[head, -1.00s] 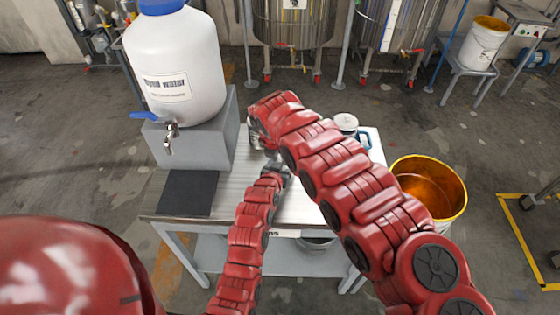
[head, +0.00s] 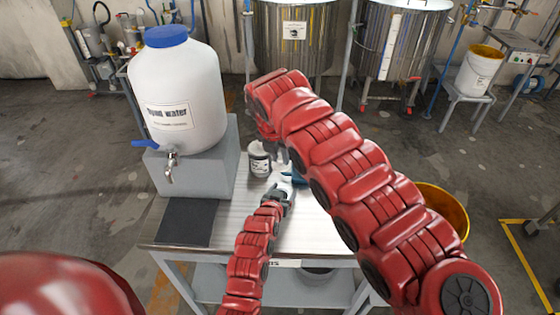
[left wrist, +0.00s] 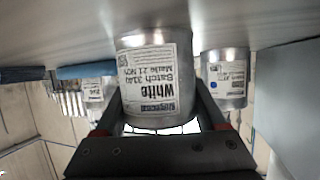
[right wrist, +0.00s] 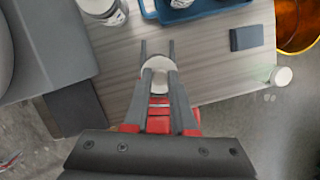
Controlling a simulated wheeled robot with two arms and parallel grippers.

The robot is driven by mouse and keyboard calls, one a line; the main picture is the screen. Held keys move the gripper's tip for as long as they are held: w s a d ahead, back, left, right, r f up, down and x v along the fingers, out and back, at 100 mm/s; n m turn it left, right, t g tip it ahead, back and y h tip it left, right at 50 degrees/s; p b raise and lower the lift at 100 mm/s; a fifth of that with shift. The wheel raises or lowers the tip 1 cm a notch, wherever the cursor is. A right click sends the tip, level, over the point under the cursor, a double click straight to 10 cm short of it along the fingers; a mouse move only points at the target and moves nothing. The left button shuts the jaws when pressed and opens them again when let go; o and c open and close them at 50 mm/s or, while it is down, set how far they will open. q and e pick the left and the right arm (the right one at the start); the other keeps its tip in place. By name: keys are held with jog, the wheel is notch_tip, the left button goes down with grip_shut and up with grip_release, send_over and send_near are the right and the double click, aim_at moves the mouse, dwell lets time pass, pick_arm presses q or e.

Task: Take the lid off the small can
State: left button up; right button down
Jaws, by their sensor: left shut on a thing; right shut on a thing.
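A small metal can (left wrist: 155,80) with a white "White Batch" label sits between the fingers of my left gripper (left wrist: 158,122). In the head view my left gripper (head: 280,192) is shut on it over the table. My right gripper (right wrist: 158,48) is shut on a pale round lid (right wrist: 158,74), seen from above in the right wrist view. My left arm shows just below that lid. The right gripper is hidden behind its own red arm in the head view. I cannot tell whether the lid touches the can.
Another labelled can (head: 260,160) stands behind on the table (head: 235,225). A blue tray (right wrist: 205,8) and a dark block (right wrist: 246,38) are also on the table. A large white water container (head: 178,95) on a grey stand is at left. An orange-lined bucket (head: 440,212) is at right.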

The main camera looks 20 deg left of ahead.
jog(key=shift+r, duration=0.85)
pick_arm(q)
jog(key=o, duration=1.3)
